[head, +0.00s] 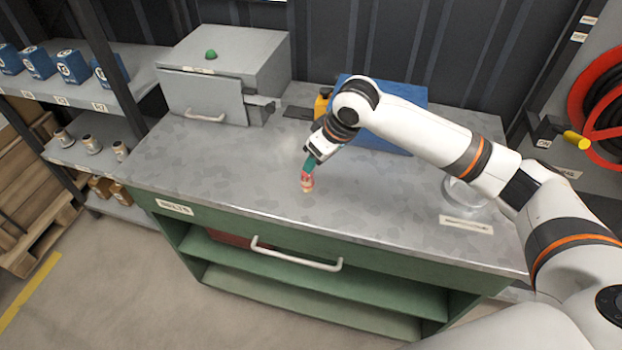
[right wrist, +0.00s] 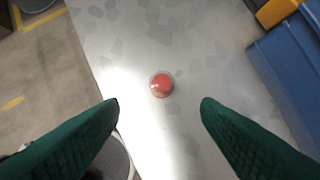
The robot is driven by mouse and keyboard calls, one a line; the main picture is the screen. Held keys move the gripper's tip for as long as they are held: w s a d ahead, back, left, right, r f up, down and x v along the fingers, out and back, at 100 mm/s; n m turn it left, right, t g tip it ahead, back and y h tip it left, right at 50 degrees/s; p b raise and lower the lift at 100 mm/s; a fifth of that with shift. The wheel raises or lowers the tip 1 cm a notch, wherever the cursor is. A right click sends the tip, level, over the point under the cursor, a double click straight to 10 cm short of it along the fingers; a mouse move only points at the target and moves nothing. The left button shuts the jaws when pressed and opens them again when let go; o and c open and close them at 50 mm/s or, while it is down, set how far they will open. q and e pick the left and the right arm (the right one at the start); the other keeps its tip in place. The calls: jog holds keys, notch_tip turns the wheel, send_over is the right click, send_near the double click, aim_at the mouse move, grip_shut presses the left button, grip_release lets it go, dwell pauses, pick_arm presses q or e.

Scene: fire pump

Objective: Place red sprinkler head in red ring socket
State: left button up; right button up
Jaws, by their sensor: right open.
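A small sprinkler head with a red top and a tan or brass lower part (head: 307,182) stands upright on the grey metal bench top (head: 230,170). My right gripper (head: 309,164) is just above it, with its green fingers pointing down. In the right wrist view the red round top (right wrist: 161,84) shows between and slightly beyond the two open fingertips (right wrist: 160,104), with clear gaps on both sides. I cannot make out a red ring socket in either view. My left gripper is not in view.
A grey metal box (head: 225,75) with a green button stands at the back left of the bench. A blue case (head: 405,95) and a yellow item (head: 322,102) are behind my arm. A clear round dish (head: 465,192) is at the right. The front middle of the bench is clear.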

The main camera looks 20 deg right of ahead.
aim_at(307, 180)
jog(key=p+x, duration=0.1)
jog(key=x, duration=0.4)
jog(key=p+x, duration=0.1)
jog(key=x, duration=0.4)
jog(key=shift+w+r, duration=0.1)
jog(key=shift+w, duration=0.15)
jog(key=shift+w+a+f, duration=0.1)
jog(key=shift+w+f, duration=0.05)
jog(key=shift+f, duration=0.15)
jog(key=shift+c, duration=0.5)
jog(key=c, duration=1.1)
